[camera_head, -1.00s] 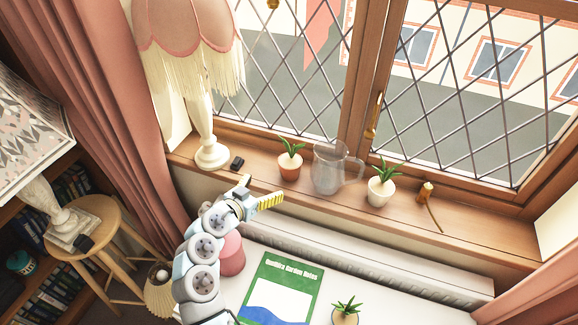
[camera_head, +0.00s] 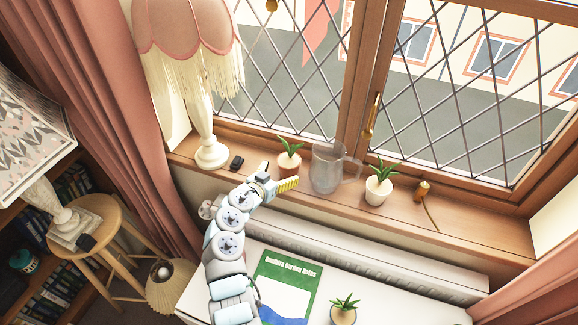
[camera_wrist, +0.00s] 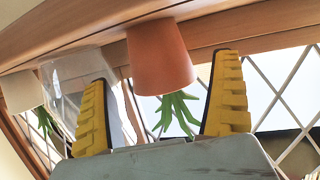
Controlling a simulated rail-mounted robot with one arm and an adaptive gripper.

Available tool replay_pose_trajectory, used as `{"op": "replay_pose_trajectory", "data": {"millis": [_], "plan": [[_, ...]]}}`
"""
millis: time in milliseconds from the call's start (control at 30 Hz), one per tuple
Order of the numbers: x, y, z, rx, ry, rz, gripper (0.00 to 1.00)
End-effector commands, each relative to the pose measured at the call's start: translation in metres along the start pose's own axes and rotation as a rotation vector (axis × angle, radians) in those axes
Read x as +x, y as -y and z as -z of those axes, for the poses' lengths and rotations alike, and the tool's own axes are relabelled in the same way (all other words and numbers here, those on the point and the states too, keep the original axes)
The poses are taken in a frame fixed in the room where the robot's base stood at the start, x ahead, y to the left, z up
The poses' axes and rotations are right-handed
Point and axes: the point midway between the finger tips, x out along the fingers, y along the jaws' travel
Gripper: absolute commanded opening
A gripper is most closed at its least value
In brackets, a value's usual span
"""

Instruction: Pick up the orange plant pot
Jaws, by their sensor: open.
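The orange plant pot (camera_head: 289,161) with a green spiky plant stands on the wooden windowsill, left of the glass pitcher. My gripper (camera_head: 276,182) is just in front of it, partly covering its lower part. In the wrist view, which looks upside down, the orange pot (camera_wrist: 160,58) is between and beyond the two yellow fingertips of my open gripper (camera_wrist: 160,82). No finger visibly touches the pot.
The glass pitcher (camera_head: 326,170) stands close to the pot's right, with a white potted plant (camera_head: 378,190) beyond it. A small black object (camera_head: 237,162) and a lamp (camera_head: 210,150) are at the left. The window is behind.

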Motion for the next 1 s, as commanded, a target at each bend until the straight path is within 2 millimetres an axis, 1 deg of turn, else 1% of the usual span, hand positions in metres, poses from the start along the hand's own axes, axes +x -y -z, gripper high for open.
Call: {"op": "replay_pose_trajectory", "data": {"millis": [167,800,1000], "plan": [[0.004,0.000,0.002,-0.001,-0.001,0.000,0.94],[0.047,-0.001,0.002,-0.003,-0.001,0.001,0.94],[0.052,-0.002,0.002,-0.001,-0.001,0.001,0.94]]}}
